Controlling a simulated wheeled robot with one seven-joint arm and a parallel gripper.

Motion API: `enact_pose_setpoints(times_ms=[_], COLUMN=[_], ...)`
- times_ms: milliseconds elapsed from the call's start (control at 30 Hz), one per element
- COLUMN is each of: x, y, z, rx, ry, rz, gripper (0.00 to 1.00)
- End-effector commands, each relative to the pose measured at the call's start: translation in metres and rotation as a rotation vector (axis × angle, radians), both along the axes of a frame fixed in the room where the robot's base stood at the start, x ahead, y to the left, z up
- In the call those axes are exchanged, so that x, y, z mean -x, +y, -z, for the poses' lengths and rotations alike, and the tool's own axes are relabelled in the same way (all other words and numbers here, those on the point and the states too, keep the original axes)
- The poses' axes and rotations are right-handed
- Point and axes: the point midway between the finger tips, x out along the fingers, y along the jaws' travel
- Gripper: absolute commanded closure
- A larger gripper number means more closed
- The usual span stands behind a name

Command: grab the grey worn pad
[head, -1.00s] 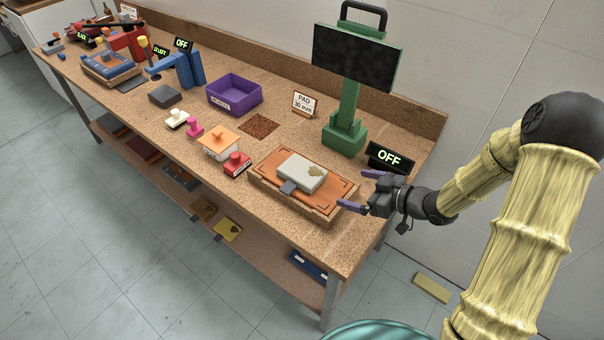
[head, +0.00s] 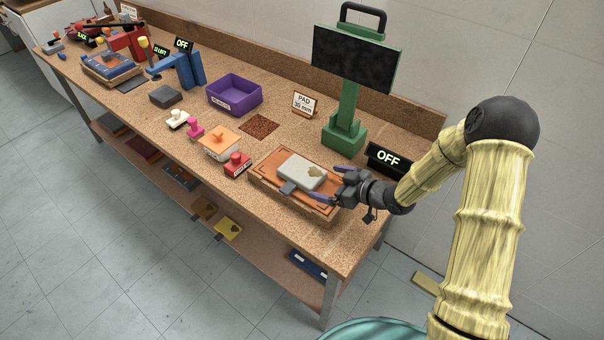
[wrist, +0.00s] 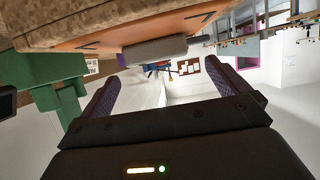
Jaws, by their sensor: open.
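The grey worn pad (head: 302,172) is a light grey block with a brownish stain on top. It lies on an orange plate on a wooden base (head: 264,186), with a small dark grey tab at its front edge. My gripper (head: 330,182) is open and empty, just right of the pad, with its purple fingers pointing toward it. In the wrist view the pad (wrist: 153,52) shows edge-on beyond and between the fingertips (wrist: 172,84). From these views I cannot tell whether a fingertip touches the pad.
A green stand with a dark screen (head: 355,60) is behind the pad. An "OFF" display (head: 388,158) stands close behind my gripper. A red stamp-like block (head: 237,164) and an orange-topped box (head: 219,143) are to the left. A purple bin (head: 234,94) is farther back.

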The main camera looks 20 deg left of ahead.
Motion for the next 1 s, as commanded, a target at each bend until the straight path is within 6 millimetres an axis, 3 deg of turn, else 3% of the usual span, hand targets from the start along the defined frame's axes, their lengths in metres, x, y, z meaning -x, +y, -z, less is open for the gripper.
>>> enact_pose_setpoints(times_ms=[333, 900, 1000], x=[-0.018, -0.019, -0.019], y=[0.034, 0.035, 0.035], z=[0.022, 0.023, 0.023], rx=[0.000, 0.000, 0.000], ry=[0.001, 0.000, 0.000], rz=[-0.001, 0.001, 0.001], gripper=[0.00, 0.00, 0.20])
